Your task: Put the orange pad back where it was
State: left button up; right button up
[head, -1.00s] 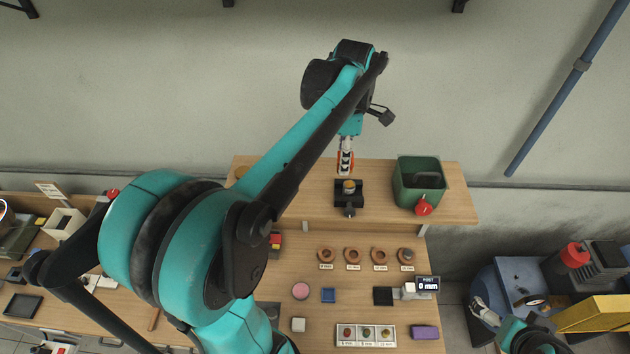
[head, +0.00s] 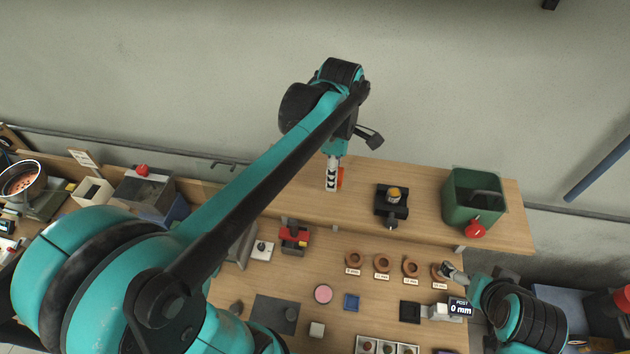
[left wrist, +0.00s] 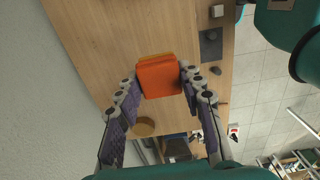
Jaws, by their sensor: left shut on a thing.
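My left gripper (head: 333,180) is shut on the orange pad (left wrist: 160,78), which is pinched between the fingertips in the left wrist view. In the head view only an edge of the pad (head: 341,177) shows beside the fingers, over the upper wooden shelf, left of the black fixture. I cannot tell the pad's exact height above the shelf.
The black fixture (head: 391,210) with a brass-coloured top and a green bin (head: 471,192) stand on the shelf (head: 505,230) to the right. The shelf between gripper and fixture is clear.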

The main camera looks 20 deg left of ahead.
aim_at(318, 192)
pick_arm(q)
jog(key=a+f, duration=0.1)
jog(key=a, duration=0.1)
jog(key=a+f, duration=0.1)
jog(key=a, duration=0.1)
jog(key=shift+w+f, duration=0.15)
jog(key=shift+f, duration=0.05)
notch_tip(318, 192, down, 4)
jog(key=shift+r+p, duration=0.1)
jog(key=shift+p, duration=0.2)
jog(key=shift+f, duration=0.2)
jog(key=shift+f, duration=0.15)
jog(key=o, duration=1)
